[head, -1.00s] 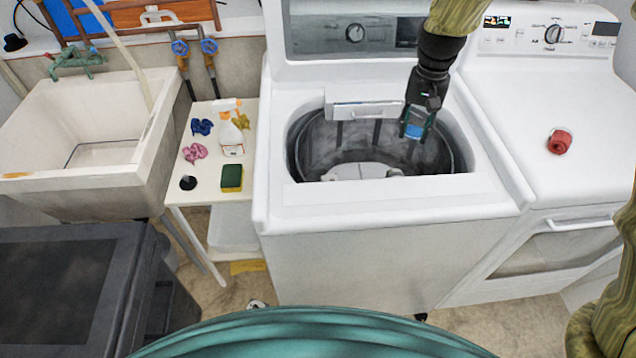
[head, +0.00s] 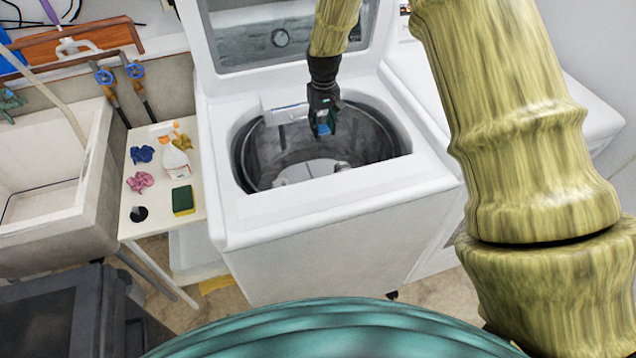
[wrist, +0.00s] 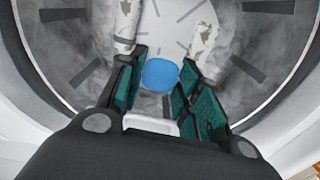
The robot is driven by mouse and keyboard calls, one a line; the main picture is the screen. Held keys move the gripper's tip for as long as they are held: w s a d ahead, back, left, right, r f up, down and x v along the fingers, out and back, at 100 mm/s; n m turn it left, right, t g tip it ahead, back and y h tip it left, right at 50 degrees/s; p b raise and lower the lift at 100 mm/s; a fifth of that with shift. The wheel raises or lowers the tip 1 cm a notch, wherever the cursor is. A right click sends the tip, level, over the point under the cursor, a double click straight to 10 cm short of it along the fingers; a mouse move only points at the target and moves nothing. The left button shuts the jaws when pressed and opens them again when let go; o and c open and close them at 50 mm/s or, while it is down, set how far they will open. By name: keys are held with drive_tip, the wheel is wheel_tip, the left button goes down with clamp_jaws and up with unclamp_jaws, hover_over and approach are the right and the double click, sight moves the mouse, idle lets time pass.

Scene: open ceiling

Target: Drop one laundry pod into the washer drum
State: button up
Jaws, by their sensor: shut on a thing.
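My gripper (head: 322,125) points down into the mouth of the open top-loading washer (head: 330,210). It is shut on a blue laundry pod (wrist: 160,74), which shows between the fingertips in the wrist view. The pod also shows as a small blue patch at the fingertips in the head view (head: 323,129). The grey washer drum (head: 372,140) lies around and below the gripper, with dark slots in its wall and a pale agitator (head: 312,170) at its centre. The pod is held above the drum floor.
The raised lid (head: 280,40) stands behind the opening. A sink (head: 50,190) is further left, and another white machine (head: 435,110) is at the right.

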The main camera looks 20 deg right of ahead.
wheel_tip(320, 180, down, 7)
drive_tip(key=b, duration=0.3)
drive_tip(key=shift+w+d+r+b, duration=0.15)
drive_tip(key=shift+r+b, duration=0.05)
drive_tip(key=shift+b, duration=0.1)
drive_tip(key=o, duration=0.9)
wheel_tip(320, 180, up, 12)
idle(0.4)
idle(0.4)
